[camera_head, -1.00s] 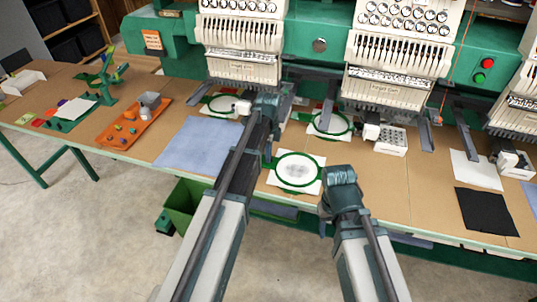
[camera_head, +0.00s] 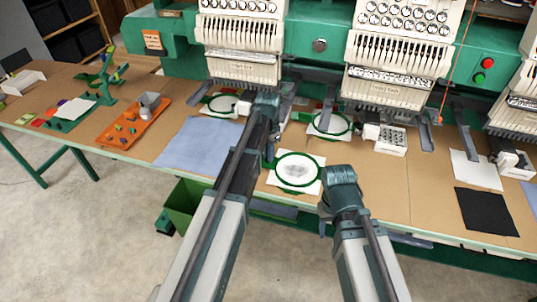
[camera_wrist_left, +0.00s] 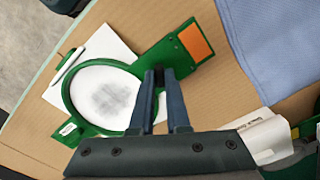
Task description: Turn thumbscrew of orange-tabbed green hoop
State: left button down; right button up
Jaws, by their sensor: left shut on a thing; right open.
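The green hoop (camera_head: 298,187) lies on the table with white fabric in it, in front of the left machine. In the left wrist view its ring (camera_wrist_left: 66,98) is at the left, and a green bracket with an orange tab (camera_wrist_left: 196,42) extends to the upper right. My left gripper (camera_wrist_left: 158,76) is shut at the ring's edge beside the bracket. The small part between its fingertips is mostly hidden, so I cannot make out the thumbscrew itself. In the head view my left gripper (camera_head: 269,152) is largely covered by its arm. My right gripper (camera_head: 324,222) is open, right of the hoop and partly hidden.
Two more green hoops (camera_head: 345,131) sit under the embroidery machines behind. Blue cloth (camera_head: 198,145) lies to the left, then an orange tray (camera_head: 119,138) of small parts. A black cloth (camera_head: 486,211) lies at the right. Bare tabletop (camera_head: 386,190) is free right of my right arm.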

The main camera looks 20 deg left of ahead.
pick_arm(q)
jog(key=n, duration=0.4)
jog(key=shift+n, duration=0.4)
jog(key=n, duration=0.9)
jog(key=shift+n, duration=2.3)
jog(key=c, duration=0.9)
grip_release()
jog(key=shift+r, duration=0.1)
